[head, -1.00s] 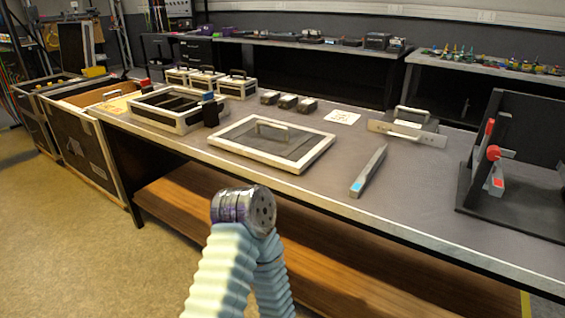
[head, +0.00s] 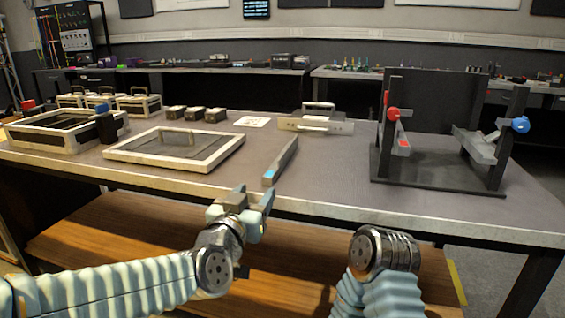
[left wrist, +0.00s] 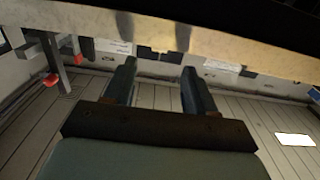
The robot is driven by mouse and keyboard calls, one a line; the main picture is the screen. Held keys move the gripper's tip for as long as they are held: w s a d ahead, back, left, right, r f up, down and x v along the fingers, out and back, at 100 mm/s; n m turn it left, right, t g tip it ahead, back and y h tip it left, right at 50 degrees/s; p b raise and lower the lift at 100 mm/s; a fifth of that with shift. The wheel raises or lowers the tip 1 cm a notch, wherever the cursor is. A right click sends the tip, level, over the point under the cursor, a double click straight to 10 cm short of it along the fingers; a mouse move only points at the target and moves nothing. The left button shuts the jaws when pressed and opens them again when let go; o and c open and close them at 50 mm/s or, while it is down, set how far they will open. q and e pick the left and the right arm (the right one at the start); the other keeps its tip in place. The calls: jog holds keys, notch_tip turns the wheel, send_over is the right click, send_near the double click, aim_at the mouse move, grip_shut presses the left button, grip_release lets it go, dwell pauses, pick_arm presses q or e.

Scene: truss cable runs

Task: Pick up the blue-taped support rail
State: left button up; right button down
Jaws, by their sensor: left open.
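The support rail (head: 284,160) is a grey bar lying on the table in the head view. It points away from me, with blue tape (head: 269,174) on its near end. My left gripper (head: 256,193) is open at the table's front edge, just short of the taped end and apart from it. Its two fingers also show in the left wrist view (left wrist: 158,85), with nothing between them. I cannot make out the rail in that view. Part of my right arm shows at the lower right of the head view, but its gripper does not.
A dark stand (head: 437,182) with red and blue knobs is at the right. A framed panel (head: 170,168) lies left of the rail. A plate with a handle (head: 316,126) is behind it. The table's pale front edge (head: 330,208) runs close to my left gripper.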

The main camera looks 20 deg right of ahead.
aim_at(267, 179)
pick_arm(q)
jog(key=p+x, duration=0.1)
jog(key=x, duration=0.8)
jog(key=shift+w+d+f, duration=0.15)
jog(key=shift+w+d, duration=0.15)
grip_shut()
